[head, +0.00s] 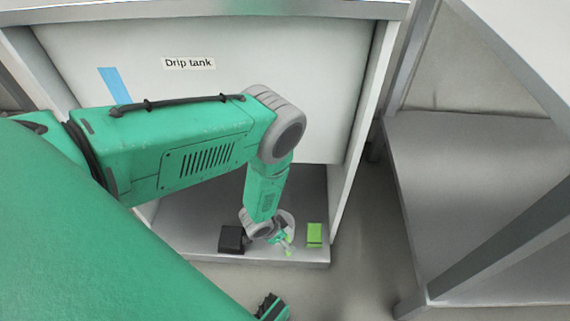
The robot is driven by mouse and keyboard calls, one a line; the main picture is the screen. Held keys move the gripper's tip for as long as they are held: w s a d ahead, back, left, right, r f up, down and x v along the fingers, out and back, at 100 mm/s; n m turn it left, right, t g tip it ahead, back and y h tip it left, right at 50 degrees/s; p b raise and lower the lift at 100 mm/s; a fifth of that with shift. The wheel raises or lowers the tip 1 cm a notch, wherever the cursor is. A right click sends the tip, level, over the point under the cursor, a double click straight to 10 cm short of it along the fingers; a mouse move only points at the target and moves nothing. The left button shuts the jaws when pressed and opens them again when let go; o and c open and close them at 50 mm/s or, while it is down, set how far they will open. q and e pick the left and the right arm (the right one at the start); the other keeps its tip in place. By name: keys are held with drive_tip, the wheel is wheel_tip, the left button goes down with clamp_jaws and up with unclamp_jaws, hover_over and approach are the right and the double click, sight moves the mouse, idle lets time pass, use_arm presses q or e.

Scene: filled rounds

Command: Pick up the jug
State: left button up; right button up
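My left arm reaches in from the left and bends down to the low grey shelf under the Drip tank panel. My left gripper (285,243) is at the shelf's front part, small and partly covered by its own wrist. A pale, rounded thing, apparently the jug (290,220), shows just behind and beside this gripper and is mostly hidden by it. I cannot tell whether the fingers touch it or are closed on it.
A black box (232,239) stands left of the gripper and a lime green box (315,235) right of it, both close. The white Drip tank panel (300,80) rises behind my arm. A grey-topped table (470,170) stands at right, with floor between.

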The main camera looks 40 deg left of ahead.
sight(288, 239)
use_arm(q)
drive_tip(key=x, duration=0.1)
drive_tip(key=b+x, duration=0.1)
drive_tip(key=x, duration=0.1)
drive_tip(key=shift+a+f, duration=0.2)
drive_tip(key=shift+f, duration=0.05)
drive_tip(key=b+x, duration=0.3)
drive_tip(key=x, duration=0.2)
drive_tip(key=shift+d+b, duration=0.15)
drive_tip(key=shift+b, duration=0.2)
drive_tip(key=shift+c, duration=0.8)
drive_tip(key=shift+w, duration=0.1)
drive_tip(key=c, duration=1.3)
